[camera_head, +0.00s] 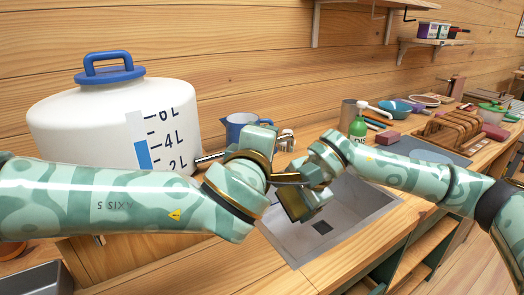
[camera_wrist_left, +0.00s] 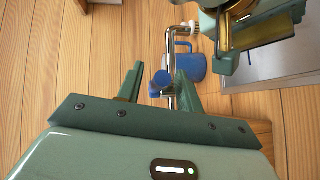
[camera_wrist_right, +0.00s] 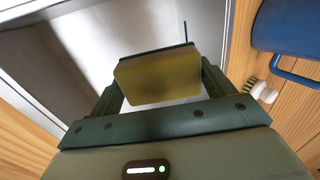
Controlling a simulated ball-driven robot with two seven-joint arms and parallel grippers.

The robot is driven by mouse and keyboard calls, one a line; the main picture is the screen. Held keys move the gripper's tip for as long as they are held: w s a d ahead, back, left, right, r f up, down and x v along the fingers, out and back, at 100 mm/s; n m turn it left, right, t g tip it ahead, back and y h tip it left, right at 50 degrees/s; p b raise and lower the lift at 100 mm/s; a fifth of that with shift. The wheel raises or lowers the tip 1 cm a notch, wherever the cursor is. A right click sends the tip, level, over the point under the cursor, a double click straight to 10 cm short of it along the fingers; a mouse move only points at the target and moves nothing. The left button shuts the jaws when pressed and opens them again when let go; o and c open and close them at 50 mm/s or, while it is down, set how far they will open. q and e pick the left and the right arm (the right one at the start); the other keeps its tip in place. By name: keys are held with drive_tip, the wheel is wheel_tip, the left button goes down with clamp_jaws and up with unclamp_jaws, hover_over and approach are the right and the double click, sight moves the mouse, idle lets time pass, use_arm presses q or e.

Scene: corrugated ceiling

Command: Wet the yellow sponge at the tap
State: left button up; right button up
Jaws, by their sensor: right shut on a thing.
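The yellow sponge (camera_wrist_right: 160,82) has a dark green top edge and is held between the fingers of my right gripper (camera_wrist_right: 157,70). In the head view that gripper (camera_head: 302,192) hangs over the sink (camera_head: 345,212). The metal tap (camera_wrist_left: 172,50) shows in the left wrist view. Its pipe stands between the fingers of my left gripper (camera_wrist_left: 160,78), which are apart. A blue part, perhaps the tap's lever, also shows between them. A thin blue line shows behind the sponge in the right wrist view; I cannot tell whether it is water.
A blue jug (camera_head: 236,126) and a small white brush (camera_wrist_right: 260,90) are behind the sink. A large white tank (camera_head: 90,115) stands at left. A green bottle (camera_head: 358,127) and a wooden rack (camera_head: 455,128) stand on the counter to the right.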

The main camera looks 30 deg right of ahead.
use_arm(q)
drive_tip(key=v, duration=1.1)
drive_tip(key=shift+s+a, duration=0.25)
use_arm(e)
drive_tip(key=shift+s+d+r+p, duration=0.15)
drive_tip(key=shift+s+p, duration=0.6)
drive_tip(key=shift+s, duration=0.7)
drive_tip(key=s, duration=0.1)
drive_tip(key=s+p, duration=0.1)
drive_tip(key=s, duration=0.3)
drive_tip(key=shift+f, duration=0.25)
use_arm(q)
drive_tip(key=r, duration=0.4)
drive_tip(key=shift+s, duration=0.35)
